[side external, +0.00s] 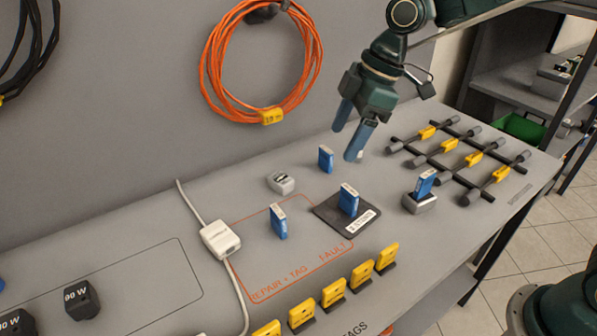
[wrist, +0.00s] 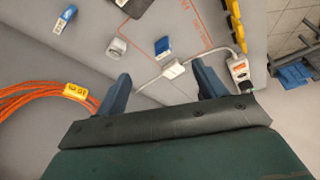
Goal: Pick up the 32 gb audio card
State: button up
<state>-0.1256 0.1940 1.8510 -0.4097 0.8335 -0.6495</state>
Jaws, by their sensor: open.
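Several blue cards with pale labels stand on the bench; the labels are too small to read, so I cannot tell which is 32 GB. One card (side external: 326,158) stands near the wall, another (side external: 278,221) in the orange outline. A third card (side external: 348,199) stands on a black mat (side external: 327,211), and a fourth (side external: 424,183) sits tilted in a grey holder (side external: 419,204). My gripper (side external: 352,128) is open and empty, above the bench beside the card near the wall. In the wrist view, my gripper (wrist: 160,88) shows two blue cards (wrist: 64,19) (wrist: 163,46) beyond its fingers.
A small pale block (side external: 281,183) and a white box on a cable (side external: 220,239) stand to the left. Black racks with yellow-banded rods (side external: 450,145) lie at right. Yellow tags (side external: 333,292) line the front. An orange cable coil (side external: 215,70) hangs on the wall.

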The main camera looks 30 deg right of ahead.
jog(key=w+a+f+n+g+y, duration=0.1)
jog(key=w+a+f+n, duration=0.3)
jog(key=w+a+f, duration=0.2)
notch_tip(320, 180, down, 3)
jog(key=shift+w+a+r+n+g, duration=0.1)
jog(key=shift+w+a+n+g, duration=0.1)
jog(key=shift+n+g, duration=0.2)
send_over(275, 223)
jog(key=d, duration=0.2)
jog(key=shift+f, duration=3.95)
jog(key=shift+x, duration=2.6)
jog(key=shift+s, duration=0.1)
jog(key=c, duration=1.1)
